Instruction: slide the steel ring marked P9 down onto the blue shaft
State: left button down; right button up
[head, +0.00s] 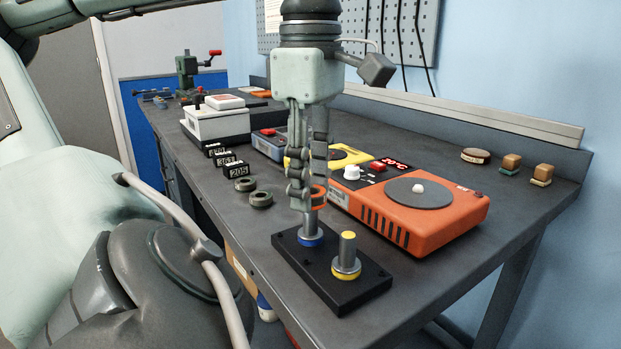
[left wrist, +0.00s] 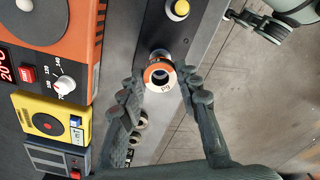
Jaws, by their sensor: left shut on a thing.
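The steel ring marked P9 (head: 319,197) has an orange face, and its mark is readable in the left wrist view (left wrist: 153,76). My left gripper (head: 306,198) is shut on this ring, fingers pointing down. The blue shaft (head: 311,228) is a steel post with a blue collar, upright on a black base plate (head: 338,300). The ring is above the blue collar, near the top of the post. The fingers partly hide the post's top, so I cannot tell whether the ring is around it.
A yellow-collared shaft (head: 347,255) stands beside the blue one. An orange hotplate (head: 430,222) is close behind, with a yellow unit (head: 345,154) further left. Two dark rings (head: 261,198) and number tags (head: 238,170) lie along the front edge.

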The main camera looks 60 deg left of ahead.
pick_arm(q)
jog(key=shift+f, duration=0.2)
jog(key=shift+f+b, duration=0.9)
jog(key=shift+b, duration=0.1)
jog(key=c, duration=1)
grip_release()
jog(key=o, duration=0.4)
jog(key=shift+r, duration=0.15)
